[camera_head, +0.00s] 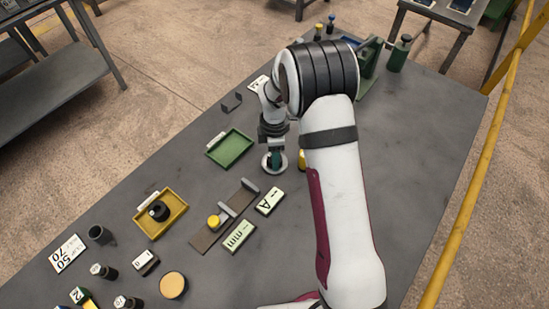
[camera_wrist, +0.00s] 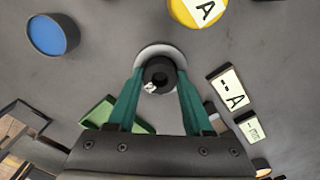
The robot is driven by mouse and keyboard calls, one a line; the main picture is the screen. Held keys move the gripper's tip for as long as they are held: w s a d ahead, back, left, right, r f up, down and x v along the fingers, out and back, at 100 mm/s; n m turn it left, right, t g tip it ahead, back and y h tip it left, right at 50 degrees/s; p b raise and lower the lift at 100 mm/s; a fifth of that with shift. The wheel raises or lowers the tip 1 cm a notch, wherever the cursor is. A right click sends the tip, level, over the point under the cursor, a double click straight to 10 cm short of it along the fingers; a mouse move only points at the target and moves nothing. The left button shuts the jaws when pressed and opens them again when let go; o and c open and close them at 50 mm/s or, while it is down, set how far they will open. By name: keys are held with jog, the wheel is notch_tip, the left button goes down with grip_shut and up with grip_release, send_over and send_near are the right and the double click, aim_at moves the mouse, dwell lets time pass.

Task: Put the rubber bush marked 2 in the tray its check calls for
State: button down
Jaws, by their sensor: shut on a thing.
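My gripper (camera_head: 273,160) points down, its green fingers shut on a black rubber bush with a hole and a white 2 on it (camera_wrist: 158,75). The bush is at a pale round plate (camera_head: 265,163), also in the wrist view (camera_wrist: 144,52); I cannot tell whether it rests on it. A green tray (camera_head: 230,149) left of the gripper looks empty. A yellow tray (camera_head: 181,206) holds another black bush (camera_head: 158,210). Two displays, A (camera_head: 268,201) and mm (camera_head: 237,236), show dashes. Between them and the yellow tray lies a slide gauge (camera_head: 205,238) with a yellow knob.
A yellow A-marked piece (camera_wrist: 198,10) stands close to the plate. A 50/70 card (camera_head: 68,253), several dark cylinders (camera_head: 103,271) and a tan disc (camera_head: 173,285) sit at the near left. A green stand (camera_head: 371,58) and bottle (camera_head: 399,54) are at the back. The table's right side is clear.

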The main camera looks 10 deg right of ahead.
notch_tip(320, 180, up, 9)
send_over(223, 156)
notch_tip(223, 156, down, 4)
jog(key=shift+f, duration=0.2)
notch_tip(223, 156, down, 4)
jog(key=shift+f, duration=0.1)
jog(key=shift+c, duration=1.5)
grip_release()
